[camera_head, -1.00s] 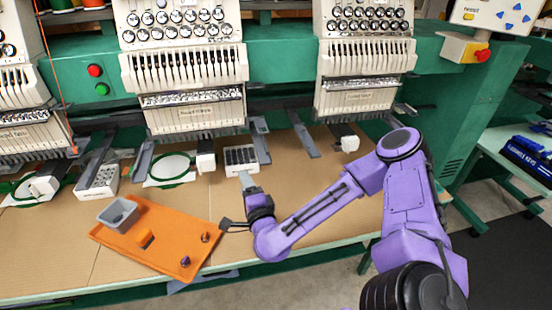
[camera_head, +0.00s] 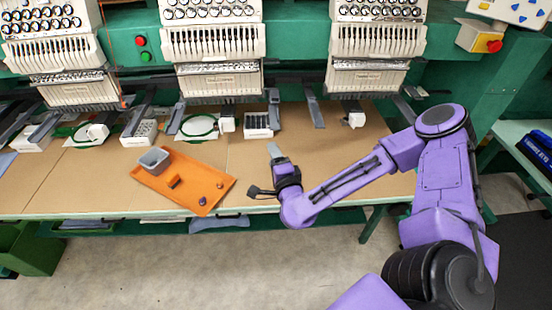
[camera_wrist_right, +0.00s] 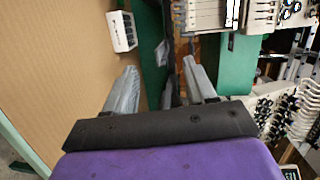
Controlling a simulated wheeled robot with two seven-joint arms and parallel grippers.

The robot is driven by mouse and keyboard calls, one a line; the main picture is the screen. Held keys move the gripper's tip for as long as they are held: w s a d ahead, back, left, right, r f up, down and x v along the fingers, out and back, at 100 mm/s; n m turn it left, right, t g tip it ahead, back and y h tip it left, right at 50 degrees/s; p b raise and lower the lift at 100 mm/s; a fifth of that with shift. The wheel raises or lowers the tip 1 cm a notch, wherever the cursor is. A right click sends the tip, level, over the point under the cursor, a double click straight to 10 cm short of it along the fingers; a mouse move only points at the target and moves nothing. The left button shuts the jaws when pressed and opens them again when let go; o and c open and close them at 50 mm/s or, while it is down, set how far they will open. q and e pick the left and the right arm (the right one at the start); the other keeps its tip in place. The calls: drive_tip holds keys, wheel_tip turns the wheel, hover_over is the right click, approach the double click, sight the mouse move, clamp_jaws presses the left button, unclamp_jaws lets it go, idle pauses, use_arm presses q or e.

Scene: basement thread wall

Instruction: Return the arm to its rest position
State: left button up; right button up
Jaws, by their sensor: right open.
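My purple right arm (camera_head: 345,185) reaches in from the right of the head view, bent at the elbow, with its forearm over the front of the brown tabletop. Its gripper (camera_head: 275,152) is above the table, right of the orange tray and in front of a white slotted block. In the right wrist view the two grey fingers of the right gripper (camera_wrist_right: 160,85) stand well apart with nothing between them. My left gripper does not show.
The orange tray (camera_head: 218,184) holds a grey bin (camera_head: 154,160), an orange block (camera_head: 174,182) and small purple and orange pieces. The white slotted block (camera_head: 258,126) and hoops lie under the embroidery machine heads (camera_head: 218,75). Floor (camera_head: 190,265) is clear in front.

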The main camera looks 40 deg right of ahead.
drive_tip(key=s+a+f+n+g+y+b, duration=0.2)
drive_tip(key=s+a+f+n+g+y, duration=0.15)
drive_tip(key=s+f, duration=0.45)
drive_tip(key=s+a+f+n+g+y+b, duration=0.15)
drive_tip(key=s+a+f+n+g, duration=0.3)
drive_tip(key=f, duration=0.75)
drive_tip(key=s+d+f+n+g+h+b, duration=0.1)
drive_tip(key=s+d+f+n+g+b, duration=0.1)
drive_tip(key=s+f, duration=0.4)
drive_tip(key=s+d+f+n+g+h+b, duration=0.1)
drive_tip(key=s+d+f+n+g+b, duration=0.1)
drive_tip(key=s+f, duration=0.4)
drive_tip(key=s+d+n+b, duration=0.1)
drive_tip(key=s+d+n, duration=0.1)
drive_tip(key=s, duration=0.2)
drive_tip(key=shift+s+d+f+n+g+h+b, duration=0.15)
drive_tip(key=shift+s+f+n+g+h+b, duration=0.15)
drive_tip(key=shift+g+h, duration=0.1)
